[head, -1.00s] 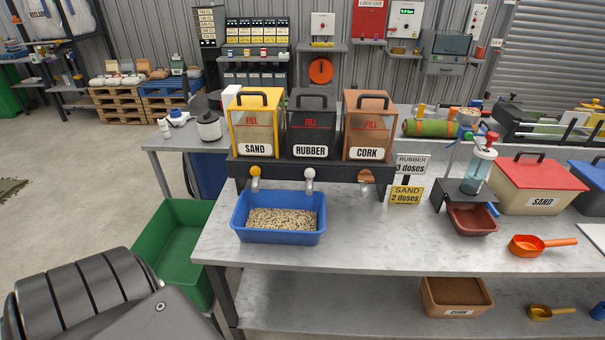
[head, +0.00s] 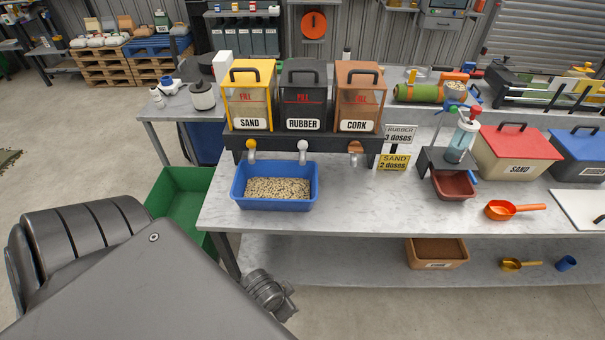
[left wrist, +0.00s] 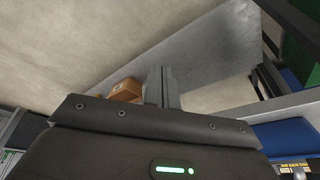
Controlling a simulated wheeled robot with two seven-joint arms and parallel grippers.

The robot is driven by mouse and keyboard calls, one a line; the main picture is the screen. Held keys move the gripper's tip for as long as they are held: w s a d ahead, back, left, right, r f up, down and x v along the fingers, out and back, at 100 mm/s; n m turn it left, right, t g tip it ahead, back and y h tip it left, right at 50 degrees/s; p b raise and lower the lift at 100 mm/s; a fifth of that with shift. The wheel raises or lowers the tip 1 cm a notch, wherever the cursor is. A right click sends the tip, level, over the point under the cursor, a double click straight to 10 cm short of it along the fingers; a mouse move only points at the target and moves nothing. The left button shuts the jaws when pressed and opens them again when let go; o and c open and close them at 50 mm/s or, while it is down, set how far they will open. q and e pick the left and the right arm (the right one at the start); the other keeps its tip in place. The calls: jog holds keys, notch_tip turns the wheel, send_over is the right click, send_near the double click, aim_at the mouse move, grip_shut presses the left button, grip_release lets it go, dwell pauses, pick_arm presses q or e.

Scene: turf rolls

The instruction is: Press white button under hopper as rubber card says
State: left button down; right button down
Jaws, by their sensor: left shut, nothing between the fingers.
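The rubber hopper (head: 303,95) is dark and stands between the yellow sand hopper (head: 250,95) and the brown cork hopper (head: 358,95). Under it, on the front of the dark rack, is the white button (head: 302,146). The rubber card (head: 400,134) reads "RUBBER 3 doses"; the yellow sand card (head: 393,162) below it reads "SAND 2 doses". A blue tray (head: 236,197) with pale granules stands below the yellow and white buttons. My left gripper (left wrist: 162,86) is shut and empty in the left wrist view; my left arm is low left, well short of the button. My right gripper is out of view.
A yellow button (head: 251,145) and a brown-orange one (head: 356,147) flank the white one. A pump dispenser (head: 464,145) over a red-brown tray and an orange scoop (head: 512,209) stand to the right. The grey bench (head: 350,215) is clear in front. A green bin (head: 165,190) is at left.

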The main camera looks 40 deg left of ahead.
aim_at(303, 145)
pick_arm(q)
jog(key=w+a+r+m+t, duration=0.5)
jog(key=w+a+m, duration=0.1)
jog(key=w+m, duration=0.2)
jog(key=w+a+r+m+t+h, duration=0.1)
jog(key=w+a+r+m+t, duration=0.4)
jog(key=w+m, duration=0.4)
jog(key=w+a+r+m+t+h+p, duration=0.1)
jog(key=w+a+r+m+t, duration=0.4)
jog(key=w, duration=0.5)
jog(key=a+m, duration=0.2)
jog(key=m, duration=0.1)
jog(key=shift+w+a, duration=0.2)
jog(key=shift+a, duration=0.05)
jog(key=shift+w, duration=0.1)
jog(key=w+a+b, duration=0.5)
jog(key=w, duration=0.2)
jog(key=shift+a+h, duration=0.15)
jog(key=shift+h, duration=0.25)
